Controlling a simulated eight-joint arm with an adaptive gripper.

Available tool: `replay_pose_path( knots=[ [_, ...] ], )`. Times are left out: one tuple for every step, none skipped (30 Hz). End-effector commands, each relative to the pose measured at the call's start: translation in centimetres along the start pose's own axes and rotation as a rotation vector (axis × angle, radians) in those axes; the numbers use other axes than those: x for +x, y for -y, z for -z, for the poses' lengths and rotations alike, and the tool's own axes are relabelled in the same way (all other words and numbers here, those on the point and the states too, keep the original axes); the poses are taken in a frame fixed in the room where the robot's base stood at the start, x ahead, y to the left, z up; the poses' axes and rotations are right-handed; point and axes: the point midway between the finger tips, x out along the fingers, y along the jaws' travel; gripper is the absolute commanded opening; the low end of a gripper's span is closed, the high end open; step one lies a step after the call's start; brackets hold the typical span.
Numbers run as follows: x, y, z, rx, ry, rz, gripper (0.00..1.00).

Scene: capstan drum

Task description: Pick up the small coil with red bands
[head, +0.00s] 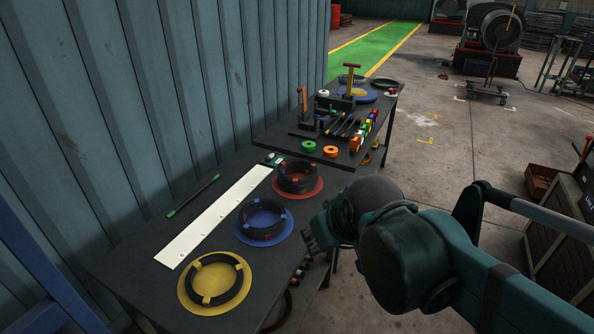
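A small black coil with red bands (289,187) lies on a round red plate (312,193) on the dark table. It is the farthest of three banded coils in a row. My gripper (308,240) is at the right edge of the table, to the right of the blue-banded coil and nearer the camera than the red-banded one. It looks apart from the red-banded coil. Its fingers are small, dark and partly hidden by my wrist, so I cannot tell whether they are open or shut.
A coil with blue bands (262,234) lies on a blue plate, and a yellow-banded coil (232,298) on a yellow plate. A white strip (215,216) and a dark rod (192,196) lie to the left. A farther table holds tools, tape rolls (331,151) and stands. A corrugated wall borders the left.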

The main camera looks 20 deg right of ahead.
Motion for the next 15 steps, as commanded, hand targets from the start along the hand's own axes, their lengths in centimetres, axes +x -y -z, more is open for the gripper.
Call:
replay_pose_path(
  knots=[
    [-0.3,-0.3,1.1,-0.025,0.007,-0.001,0.32],
    [-0.3,-0.4,1.6,-0.043,0.012,-0.002,0.32],
    [-0.4,-0.6,2.2,-0.067,0.019,-0.002,0.32],
    [-0.4,-0.7,2.7,-0.083,0.024,-0.003,0.32],
    [-0.3,-0.9,3.2,-0.102,0.029,-0.003,0.32],
    [-0.3,-1.0,3.8,-0.125,0.036,-0.003,0.32],
    [-0.3,-1.2,4.3,-0.142,0.041,-0.003,0.32],
    [-0.3,-1.3,4.7,-0.160,0.045,-0.003,0.32],
    [-0.3,-1.5,5.4,-0.183,0.052,-0.003,0.32],
    [-0.2,-1.6,5.8,-0.201,0.058,-0.003,0.32],
    [-0.2,-1.8,6.2,-0.218,0.063,-0.003,0.32],
    [-0.1,-2.0,6.9,-0.241,0.070,-0.002,0.32],
    [-0.1,-2.1,7.3,-0.259,0.075,-0.002,0.32],
    [0.0,-2.3,7.8,-0.276,0.079,-0.001,0.32],
    [0.1,-2.5,8.4,-0.299,0.086,0.000,0.32]
  ],
)
